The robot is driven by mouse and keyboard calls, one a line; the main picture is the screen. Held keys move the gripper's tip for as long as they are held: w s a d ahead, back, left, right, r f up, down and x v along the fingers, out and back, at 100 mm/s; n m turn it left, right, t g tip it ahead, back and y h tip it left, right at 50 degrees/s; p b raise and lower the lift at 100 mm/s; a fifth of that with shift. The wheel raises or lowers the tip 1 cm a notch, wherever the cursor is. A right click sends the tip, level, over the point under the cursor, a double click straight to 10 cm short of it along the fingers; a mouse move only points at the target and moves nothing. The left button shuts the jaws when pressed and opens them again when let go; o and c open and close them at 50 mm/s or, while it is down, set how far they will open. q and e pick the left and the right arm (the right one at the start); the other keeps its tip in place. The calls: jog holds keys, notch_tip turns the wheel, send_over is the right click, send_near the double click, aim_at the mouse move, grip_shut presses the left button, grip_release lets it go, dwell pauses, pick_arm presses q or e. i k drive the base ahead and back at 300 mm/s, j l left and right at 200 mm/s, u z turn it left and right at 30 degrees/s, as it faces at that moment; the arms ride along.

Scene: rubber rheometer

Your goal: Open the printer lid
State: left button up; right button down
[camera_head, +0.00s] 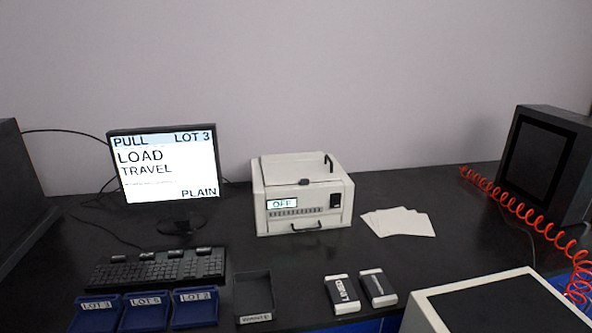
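The printer (303,195) is a white box on the black table, right of the monitor. Its front has a small display reading "OFF" (282,203), a dark switch (335,200) and a dark handle (320,226) low down. Its lid (290,168) forms the top and looks shut. A dark handle (328,164) stands at the lid's right side. Neither of my grippers is in view.
A monitor (168,165) and keyboard (158,268) stand left. Blue labelled trays (145,313), a dark tray (253,295) and two labelled blocks (342,294) line the front. White sheets (398,222) lie right of the printer. A red coiled hose (520,211) hangs far right.

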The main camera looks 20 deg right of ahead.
aim_at(317, 170)
jog(key=i, duration=0.3)
jog(key=i+z, duration=0.15)
jog(key=z, duration=0.3)
jog(key=i+j+z, duration=0.1)
jog(key=z, duration=0.4)
jog(key=i+j+z, duration=0.1)
jog(key=z, duration=0.35)
